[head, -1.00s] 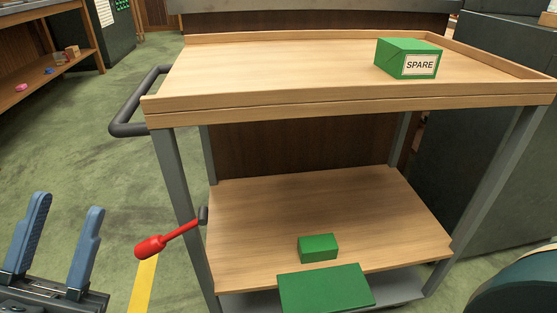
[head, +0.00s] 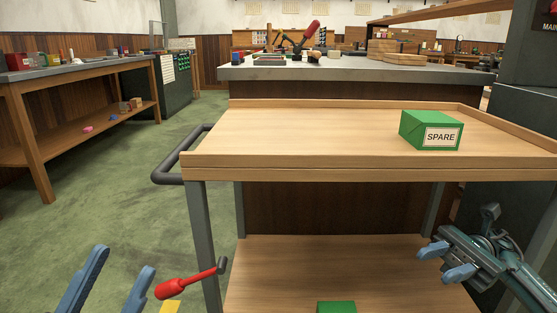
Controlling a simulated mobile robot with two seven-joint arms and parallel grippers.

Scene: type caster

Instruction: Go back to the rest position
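My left gripper (head: 112,288) is at the lower left of the head view, its two blue fingers spread apart with nothing between them. It is left of the cart and of a red-handled lever (head: 190,284) on the cart's side. My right gripper (head: 446,262) is at the lower right, in front of the cart's right side. Its two blue fingertips are apart, with a gap between them and nothing held.
A wooden cart (head: 300,160) stands right ahead, with a green SPARE box (head: 430,131) on its top. A second green box (head: 337,307) is partly in view on the lower shelf. Benches stand at the left and behind. The green floor (head: 110,210) on the left is clear.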

